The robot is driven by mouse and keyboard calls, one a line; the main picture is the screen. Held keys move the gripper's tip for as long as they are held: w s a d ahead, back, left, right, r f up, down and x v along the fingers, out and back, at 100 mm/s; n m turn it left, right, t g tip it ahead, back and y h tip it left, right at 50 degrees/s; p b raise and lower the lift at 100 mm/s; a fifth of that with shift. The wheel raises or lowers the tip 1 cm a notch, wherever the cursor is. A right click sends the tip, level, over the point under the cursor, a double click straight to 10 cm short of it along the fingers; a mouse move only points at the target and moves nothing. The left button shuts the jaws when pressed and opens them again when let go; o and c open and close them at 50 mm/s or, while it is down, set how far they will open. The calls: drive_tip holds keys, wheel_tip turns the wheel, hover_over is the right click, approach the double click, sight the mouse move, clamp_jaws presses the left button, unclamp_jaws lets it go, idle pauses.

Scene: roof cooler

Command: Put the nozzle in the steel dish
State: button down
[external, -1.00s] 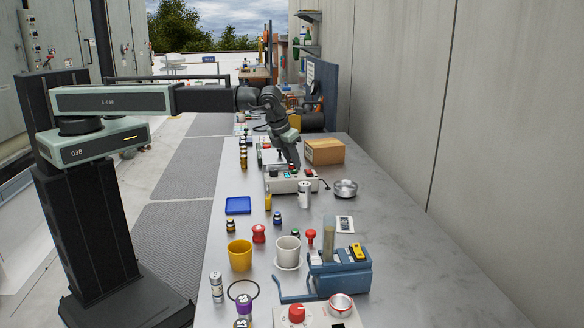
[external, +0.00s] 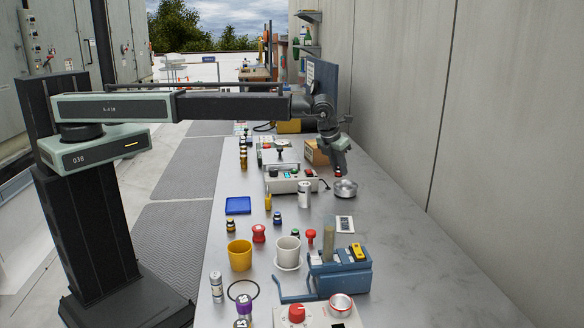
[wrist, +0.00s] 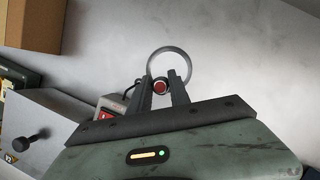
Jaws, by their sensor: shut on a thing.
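My gripper (external: 338,173) hangs from the outstretched arm just above the steel dish (external: 346,189), near the wall side of the bench. It is shut on a small red-ended piece, which I take to be the nozzle (wrist: 160,87); only its round red end shows clearly between the fingertips in the wrist view. The red also shows as a speck in the external view, above the dish's back rim. In the wrist view the dish's rim (wrist: 185,59) curves beyond the fingertips, and the nozzle overlaps its near edge. The nozzle appears above the dish; the exact gap cannot be told.
A cardboard box (external: 316,152) stands behind the gripper. A grey control box (external: 291,182) and a silver can (external: 304,196) stand left of the dish. Cups, a blue tray (external: 238,205) and a blue holder (external: 341,277) stand nearer. Bench right of the dish is clear.

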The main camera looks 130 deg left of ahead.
sight(337, 171)
drive_tip(key=shift+f+b, duration=1.15)
drive_tip(key=shift+f, duration=0.75)
drive_tip(key=c, duration=1.2)
unclamp_jaws()
drive_tip(key=shift+r, duration=0.1)
drive_tip(key=shift+r+p, duration=0.6)
drive_tip(key=shift+p, duration=0.15)
drive_tip(key=p+v, duration=1.1)
drive_tip(key=v, duration=0.1)
